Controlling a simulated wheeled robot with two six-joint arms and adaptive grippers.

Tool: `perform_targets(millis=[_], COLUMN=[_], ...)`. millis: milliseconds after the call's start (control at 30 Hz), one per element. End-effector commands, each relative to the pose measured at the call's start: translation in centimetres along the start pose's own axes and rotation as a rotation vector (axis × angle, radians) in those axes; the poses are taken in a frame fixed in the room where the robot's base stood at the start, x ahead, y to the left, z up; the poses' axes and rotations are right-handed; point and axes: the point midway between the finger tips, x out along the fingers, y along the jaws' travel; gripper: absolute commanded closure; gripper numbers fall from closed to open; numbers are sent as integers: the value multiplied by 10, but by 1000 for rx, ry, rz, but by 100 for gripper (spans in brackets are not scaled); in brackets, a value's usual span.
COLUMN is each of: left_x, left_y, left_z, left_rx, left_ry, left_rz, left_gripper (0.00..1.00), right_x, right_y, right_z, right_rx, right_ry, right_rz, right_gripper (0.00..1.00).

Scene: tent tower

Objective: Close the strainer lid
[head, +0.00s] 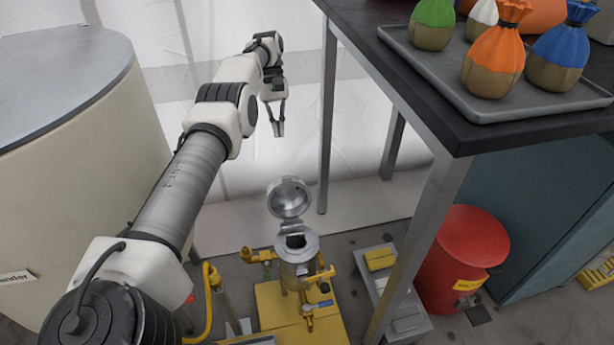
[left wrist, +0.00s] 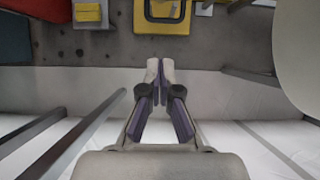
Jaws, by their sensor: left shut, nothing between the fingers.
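The strainer (head: 297,262) is a grey metal pot standing on a yellow base in the lower middle of the head view. Its round lid (head: 289,198) stands up, open, hinged at the back of the pot, and the dark opening shows. My left gripper (head: 279,134) hangs above and behind the lid, pointing down, apart from it. Its fingers are together and empty; the gripper also shows in the left wrist view (left wrist: 155,64). The strainer pot and lid are not clearly seen in the left wrist view. My right gripper is in neither view.
A dark table (head: 440,90) with a tray (head: 450,88) of tied bags stands at right. A red bin (head: 463,250) and a grey step with yellow items (head: 381,259) are below. A large cream tank (head: 90,150) stands left. Yellow pipes (head: 208,300) flank the strainer.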

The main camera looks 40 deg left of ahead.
Motion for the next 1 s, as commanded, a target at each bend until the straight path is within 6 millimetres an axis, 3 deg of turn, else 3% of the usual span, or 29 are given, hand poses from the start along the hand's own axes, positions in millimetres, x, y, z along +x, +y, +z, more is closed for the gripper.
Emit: perform_targets(millis=[33,233,467,800,1000], left_x=[8,12,35,110,116], left_y=[-1,0,0,0,0], left_z=[-5,-5,-4,-5,22], left_rx=[-1,-2,2,1,3], left_ry=[0,-2,-3,-3,0], left_rz=[2,1,1,-1,1], left_gripper=[100,100,100,100,100], right_x=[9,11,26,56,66], right_y=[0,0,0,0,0], right_z=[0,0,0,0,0], right_rx=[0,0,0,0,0], right_ry=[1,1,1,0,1], right_rz=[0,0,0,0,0], right_gripper=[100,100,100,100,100])
